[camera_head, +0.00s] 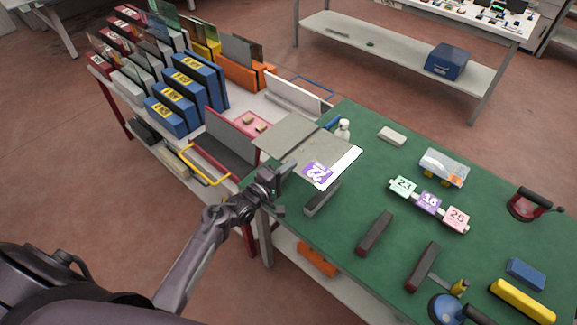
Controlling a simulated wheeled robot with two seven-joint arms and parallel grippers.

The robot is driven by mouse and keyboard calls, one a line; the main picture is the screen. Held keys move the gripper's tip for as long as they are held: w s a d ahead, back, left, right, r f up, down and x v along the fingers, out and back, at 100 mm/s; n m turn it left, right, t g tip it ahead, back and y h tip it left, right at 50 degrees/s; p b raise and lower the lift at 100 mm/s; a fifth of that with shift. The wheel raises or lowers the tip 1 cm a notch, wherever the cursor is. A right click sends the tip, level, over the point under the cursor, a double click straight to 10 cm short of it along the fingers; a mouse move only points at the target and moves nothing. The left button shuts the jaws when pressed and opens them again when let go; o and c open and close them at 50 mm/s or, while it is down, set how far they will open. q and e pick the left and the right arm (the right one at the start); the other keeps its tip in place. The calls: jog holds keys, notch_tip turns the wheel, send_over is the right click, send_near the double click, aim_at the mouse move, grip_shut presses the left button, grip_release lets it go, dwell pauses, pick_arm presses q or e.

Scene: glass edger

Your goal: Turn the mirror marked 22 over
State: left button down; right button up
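The mirror marked 22 (334,153) is a flat grey sheet at the left end of the green table (400,160). A purple label with 22 (318,172) shows at its near corner, and its right edge is bright white. Another grey panel area (290,134) adjoins it on the left, reaching past the table edge; I cannot tell whether it is a separate sheet. My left gripper (284,176) is at the near left side of the sheet, by the table's corner. Its fingers are small and dark, so contact and opening are unclear. My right gripper is out of view.
Dark rest bars (374,234) lie on the table near the front. Number blocks 23, 16 and 25 (429,203), a clear-topped box (443,167), a suction lifter (530,204) and a spray bottle (343,129) stand around. A rack of blue holders (190,95) is at left.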

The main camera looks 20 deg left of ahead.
pick_arm(q)
notch_tip(320, 180, down, 15)
jog(key=b, duration=1.2)
jog(key=shift+f, duration=0.15)
jog(key=shift+f+b, duration=0.5)
jog(key=shift+b, duration=0.1)
dwell(0.6)
